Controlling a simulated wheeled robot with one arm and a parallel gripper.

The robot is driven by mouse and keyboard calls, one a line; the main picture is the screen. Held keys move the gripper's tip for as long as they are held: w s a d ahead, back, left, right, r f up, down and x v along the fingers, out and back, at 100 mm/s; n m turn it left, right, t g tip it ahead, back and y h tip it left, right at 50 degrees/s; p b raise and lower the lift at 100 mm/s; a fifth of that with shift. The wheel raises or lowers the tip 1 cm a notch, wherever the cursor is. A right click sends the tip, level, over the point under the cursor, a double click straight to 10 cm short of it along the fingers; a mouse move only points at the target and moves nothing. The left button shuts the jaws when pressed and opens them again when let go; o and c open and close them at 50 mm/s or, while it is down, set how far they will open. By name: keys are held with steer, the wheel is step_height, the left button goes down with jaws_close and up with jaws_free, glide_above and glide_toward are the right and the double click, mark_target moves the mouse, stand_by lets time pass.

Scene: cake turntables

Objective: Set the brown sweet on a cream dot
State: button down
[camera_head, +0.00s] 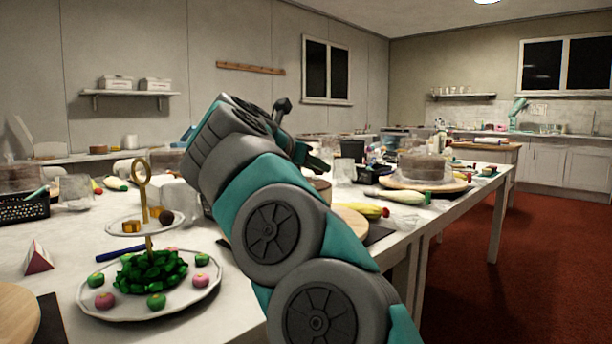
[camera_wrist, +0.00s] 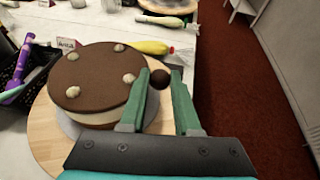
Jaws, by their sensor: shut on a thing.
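In the wrist view, my gripper (camera_wrist: 160,77) is shut on a round dark brown sweet (camera_wrist: 160,79), held between the fingertips. The round cake (camera_wrist: 100,68) has a brown top and a pale side. Several cream dots sit around its top, including a near-right one (camera_wrist: 129,79), a far one (camera_wrist: 118,47) and a near-left one (camera_wrist: 73,91). The sweet appears just right of the near-right dot, apart from it, by the cake's right edge. In the head view, my arm hides most of the cake (camera_head: 321,187), and the held sweet cannot be made out.
The cake stands on a round wooden board (camera_wrist: 45,128). A tiered stand (camera_head: 90,293) at left holds several sweets, including another brown one (camera_head: 165,217). A black basket (camera_wrist: 33,68) is left of the cake, and a yellow piping bag (camera_wrist: 150,47) lies behind it. Red floor (camera_wrist: 232,85) is at right.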

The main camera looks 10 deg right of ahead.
steer(key=w+p, duration=0.1)
steer(key=w, duration=0.1)
steer(key=w+p, duration=0.1)
steer(key=w, duration=0.1)
steer(key=w+p, duration=0.1)
steer(key=w, duration=0.1)
steer(key=shift+w+a+f, duration=0.2)
steer(key=shift+w+a, duration=0.1)
steer(key=shift+a, duration=0.05)
steer(key=shift+f+b, duration=0.75)
steer(key=shift+f, duration=1.1)
steer(key=shift+f, duration=0.2)
steer(key=c, duration=0.6)
jaws_free()
steer(key=shift+r, duration=0.15)
steer(key=shift+a+r, duration=0.1)
steer(key=b+v, duration=0.1)
steer(key=v, duration=1.1)
